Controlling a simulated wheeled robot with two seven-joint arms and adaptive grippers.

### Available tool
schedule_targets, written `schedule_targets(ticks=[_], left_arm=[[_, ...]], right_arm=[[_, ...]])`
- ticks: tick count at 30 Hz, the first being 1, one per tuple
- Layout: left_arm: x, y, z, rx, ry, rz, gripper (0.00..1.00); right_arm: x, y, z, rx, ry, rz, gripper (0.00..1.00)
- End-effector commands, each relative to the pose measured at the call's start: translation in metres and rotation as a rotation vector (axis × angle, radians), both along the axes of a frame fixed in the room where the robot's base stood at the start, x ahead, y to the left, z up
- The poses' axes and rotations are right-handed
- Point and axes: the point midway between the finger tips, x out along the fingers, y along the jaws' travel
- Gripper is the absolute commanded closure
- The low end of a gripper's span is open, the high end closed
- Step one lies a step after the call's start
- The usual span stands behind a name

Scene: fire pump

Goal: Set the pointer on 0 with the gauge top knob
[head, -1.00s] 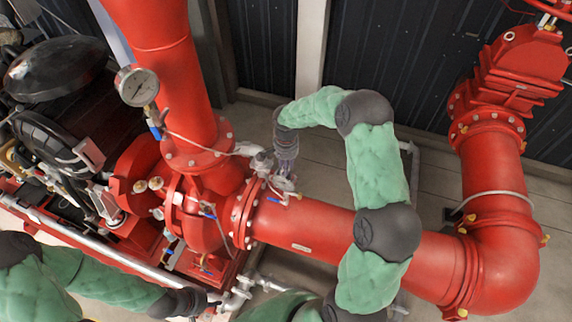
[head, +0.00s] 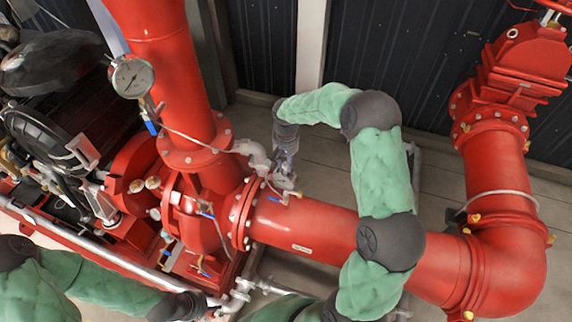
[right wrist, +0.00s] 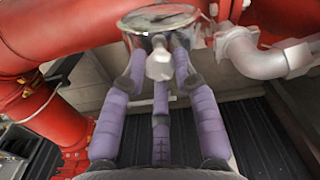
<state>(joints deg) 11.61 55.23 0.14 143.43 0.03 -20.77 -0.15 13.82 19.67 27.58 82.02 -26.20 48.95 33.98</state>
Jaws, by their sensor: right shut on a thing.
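A small gauge (right wrist: 160,17) with a metal rim shows in the right wrist view, its dial seen at a steep slant. Its pointer cannot be read. A silver knob (right wrist: 160,64) sticks out from the rim towards my right gripper. The purple fingers of my right gripper (right wrist: 160,78) are closed around this knob. In the head view my right gripper (head: 286,168) reaches down to the gauge (head: 284,184) above the red horizontal pipe, and the fingers hide the knob there. My left gripper (head: 210,309) is at the bottom edge, small and partly hidden.
Another round gauge (head: 132,76) stands by the upright red pipe (head: 165,60). A red horizontal pipe (head: 310,225) runs below my right gripper. A silver elbow fitting (right wrist: 262,55) is close to the gauge's right. A red elbow pipe (head: 505,270) fills the right.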

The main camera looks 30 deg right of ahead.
Motion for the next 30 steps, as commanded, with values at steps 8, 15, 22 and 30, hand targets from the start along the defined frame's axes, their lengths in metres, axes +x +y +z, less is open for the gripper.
schedule_targets(ticks=[8,15,22,30], left_arm=[[0.0,0.0,-0.013,0.0,0.0,0.0,0.6],[0.0,0.0,-0.02,0.0,0.0,0.0,0.6],[0.0,0.0,-0.023,0.0,0.0,0.0,0.6],[0.0,0.0,-0.025,0.0,0.0,0.0,0.6]], right_arm=[[0.003,-0.001,0.003,-0.003,-0.012,0.259,1.0],[0.003,-0.002,0.004,-0.004,-0.011,0.481,1.0],[0.004,-0.002,0.005,-0.006,-0.013,0.657,1.0],[0.004,-0.002,0.005,-0.007,-0.013,0.789,1.0]])
